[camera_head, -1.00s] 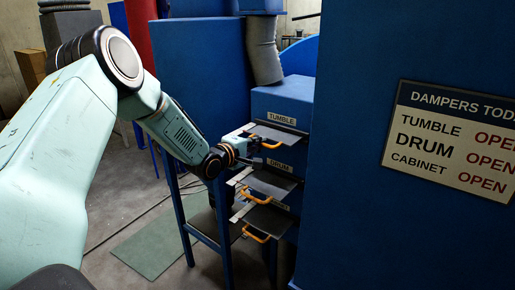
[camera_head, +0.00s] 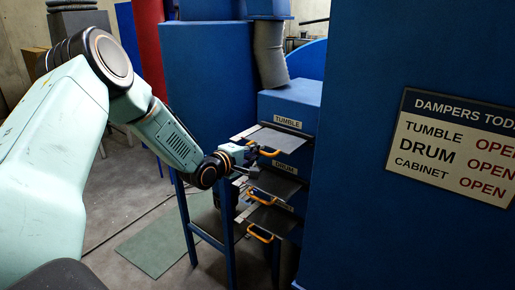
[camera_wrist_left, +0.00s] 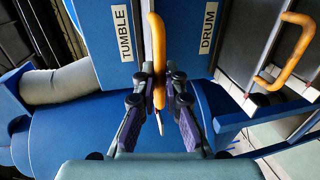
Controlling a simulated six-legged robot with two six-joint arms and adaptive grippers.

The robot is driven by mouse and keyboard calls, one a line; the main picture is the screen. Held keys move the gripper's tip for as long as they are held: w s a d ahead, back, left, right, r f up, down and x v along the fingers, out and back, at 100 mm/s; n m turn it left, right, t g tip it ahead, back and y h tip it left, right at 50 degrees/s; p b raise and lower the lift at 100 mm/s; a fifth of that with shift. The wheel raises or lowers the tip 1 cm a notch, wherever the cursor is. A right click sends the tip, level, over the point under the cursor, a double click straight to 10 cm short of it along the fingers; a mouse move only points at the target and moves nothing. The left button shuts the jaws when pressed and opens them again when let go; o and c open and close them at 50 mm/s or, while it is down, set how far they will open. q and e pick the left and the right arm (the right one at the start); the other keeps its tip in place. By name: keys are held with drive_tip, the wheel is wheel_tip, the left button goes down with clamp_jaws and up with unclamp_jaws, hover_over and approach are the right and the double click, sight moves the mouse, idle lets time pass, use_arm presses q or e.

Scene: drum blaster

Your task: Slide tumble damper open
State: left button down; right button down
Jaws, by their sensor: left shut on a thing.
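The tumble damper is a grey plate (camera_head: 272,138) sticking out of the blue housing below the TUMBLE label (camera_head: 288,122). Its orange handle (camera_head: 269,153) is at the plate's front edge. My left gripper (camera_head: 256,152) is at this handle. In the left wrist view the handle (camera_wrist_left: 157,35) runs down between the two dark fingers of the left gripper (camera_wrist_left: 159,97), which are shut on it. The TUMBLE label also shows there (camera_wrist_left: 122,33). My right gripper is in neither view.
Below are the drum damper plate (camera_head: 276,183) with its orange handle (camera_head: 262,198) and a lowest orange handle (camera_head: 260,234). A large blue panel (camera_head: 350,210) with a dampers sign (camera_head: 455,145) stands close on the right. A blue-legged stand is below my gripper.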

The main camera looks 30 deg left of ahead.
use_arm(q)
drive_tip(key=shift+d+f, duration=0.2)
drive_tip(key=shift+f, duration=0.1)
drive_tip(key=c, duration=1.4)
unclamp_jaws()
drive_tip(key=shift+w, duration=0.25)
drive_tip(key=shift+r, duration=0.1)
drive_tip(key=shift+s+a+r, duration=0.1)
drive_tip(key=shift+s+a, duration=0.05)
drive_tip(key=shift+s, duration=0.05)
drive_tip(key=v, duration=0.7)
drive_tip(key=shift+s, duration=0.2)
drive_tip(key=shift+w, duration=0.15)
